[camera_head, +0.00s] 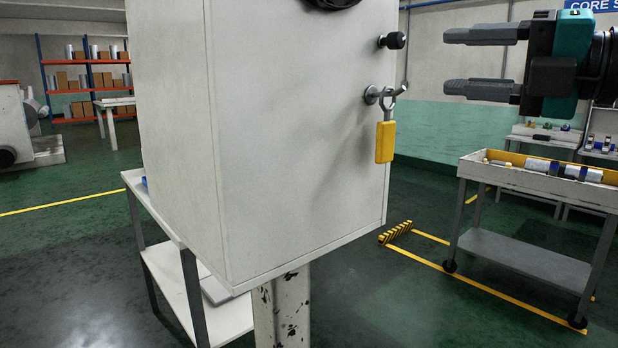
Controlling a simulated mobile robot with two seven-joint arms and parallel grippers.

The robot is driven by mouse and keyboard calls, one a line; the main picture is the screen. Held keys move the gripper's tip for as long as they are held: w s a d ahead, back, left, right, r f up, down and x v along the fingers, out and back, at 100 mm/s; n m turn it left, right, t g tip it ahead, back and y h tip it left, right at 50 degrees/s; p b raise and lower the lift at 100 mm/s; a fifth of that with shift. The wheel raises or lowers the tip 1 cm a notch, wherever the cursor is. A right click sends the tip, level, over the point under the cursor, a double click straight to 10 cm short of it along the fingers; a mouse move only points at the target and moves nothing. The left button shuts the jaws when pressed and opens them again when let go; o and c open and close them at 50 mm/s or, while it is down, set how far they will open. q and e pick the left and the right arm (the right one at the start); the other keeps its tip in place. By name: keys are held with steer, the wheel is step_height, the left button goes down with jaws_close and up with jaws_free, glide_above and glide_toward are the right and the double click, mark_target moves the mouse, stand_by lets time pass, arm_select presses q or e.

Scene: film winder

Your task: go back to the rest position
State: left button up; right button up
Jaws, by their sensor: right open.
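My right gripper (482,62) comes in from the upper right with its two dark fingers apart, one above the other. It is open and empty, pointing left. A large white cabinet (290,140) on a worn post stands in the middle. On its right part are a black knob (392,40) and, below it, a metal latch (380,95). A yellow tag (385,142) hangs from the latch. The gripper fingers appear to the right of the knob and tag, apart from them in the picture. My left gripper is not in view.
A cart (520,181) with rolls in its top tray stands at the right. A white table (160,215) is at the cabinet's left. A black-and-yellow floor block (395,232) lies near yellow floor lines. Shelves with boxes (88,78) stand far left.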

steer(key=w+a+f+m+g+y+p, duration=0.2)
steer(key=a+f+y, duration=0.35)
steer(key=f, duration=0.45)
steer(key=w+d+f+m+t+h+p, duration=0.1)
steer(key=d+f+m+t+h+p, duration=0.25)
steer(key=f+m+t+h, duration=1.2)
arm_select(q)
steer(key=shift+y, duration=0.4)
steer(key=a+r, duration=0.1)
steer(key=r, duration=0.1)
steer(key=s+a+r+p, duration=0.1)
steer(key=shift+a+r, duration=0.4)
arm_select(e)
steer(key=s+f+m+g+h, duration=0.1)
steer(key=s+f+m+g, duration=0.5)
steer(key=f, duration=0.9)
steer(key=s+f+m+g, duration=0.6)
steer(key=s+f, duration=0.6)
steer(key=f, duration=0.4)
steer(key=g, duration=0.2)
steer(key=shift+a+g+h, duration=0.3)
steer(key=shift+g+h, duration=0.05)
steer(key=shift+h, duration=0.05)
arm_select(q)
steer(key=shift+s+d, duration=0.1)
